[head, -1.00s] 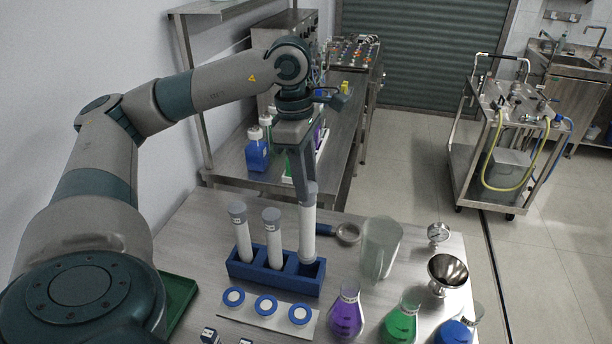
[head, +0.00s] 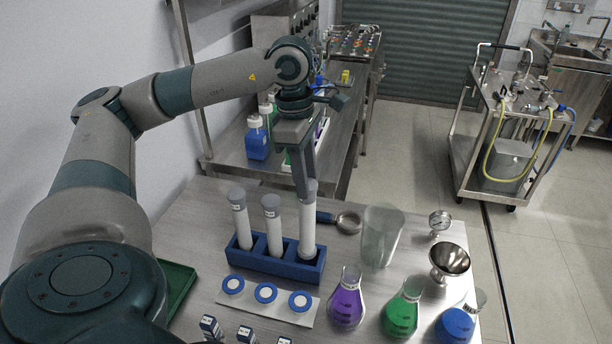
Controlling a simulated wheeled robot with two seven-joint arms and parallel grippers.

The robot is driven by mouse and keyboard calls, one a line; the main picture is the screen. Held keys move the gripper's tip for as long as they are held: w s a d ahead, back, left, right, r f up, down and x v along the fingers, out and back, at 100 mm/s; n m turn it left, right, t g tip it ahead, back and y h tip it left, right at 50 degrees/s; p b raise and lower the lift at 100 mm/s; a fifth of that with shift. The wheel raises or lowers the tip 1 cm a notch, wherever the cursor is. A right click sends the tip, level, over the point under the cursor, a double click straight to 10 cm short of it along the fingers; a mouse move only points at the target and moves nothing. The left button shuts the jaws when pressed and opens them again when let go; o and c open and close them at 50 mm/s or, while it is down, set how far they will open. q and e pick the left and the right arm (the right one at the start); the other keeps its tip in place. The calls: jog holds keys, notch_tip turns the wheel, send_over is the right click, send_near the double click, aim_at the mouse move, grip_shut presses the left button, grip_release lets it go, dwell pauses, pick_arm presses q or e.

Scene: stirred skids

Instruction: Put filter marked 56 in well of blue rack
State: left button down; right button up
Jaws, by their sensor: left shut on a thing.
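My left gripper (head: 305,190) comes down from above and is shut on the top of a white tubular filter (head: 308,225) with a grey cap. That filter stands upright at the right-hand well of the blue rack (head: 262,264). Two similar filters, a left one (head: 241,222) and a middle one (head: 272,228), stand in the other wells, leaning slightly. Any number on the held filter is too small to read. My right gripper is not in view.
In front of the rack lies a white strip with blue-rimmed discs (head: 266,293). Purple (head: 346,302), green (head: 401,315) and blue (head: 455,325) flasks stand front right. A clear beaker (head: 381,238), a metal funnel (head: 449,262) and a gauge (head: 439,222) are to the right. A green tray (head: 177,285) is at left.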

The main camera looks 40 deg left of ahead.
pick_arm(q)
jog(key=shift+d, duration=0.1)
dwell(0.4)
jog(key=shift+f+b, duration=0.1)
jog(key=shift+b, duration=0.2)
jog(key=shift+f, duration=0.25)
notch_tip(320, 180, down, 6)
jog(key=b, duration=0.6)
jog(key=shift+r, duration=0.25)
jog(key=c, duration=1.1)
grip_release()
jog(key=shift+r, duration=0.1)
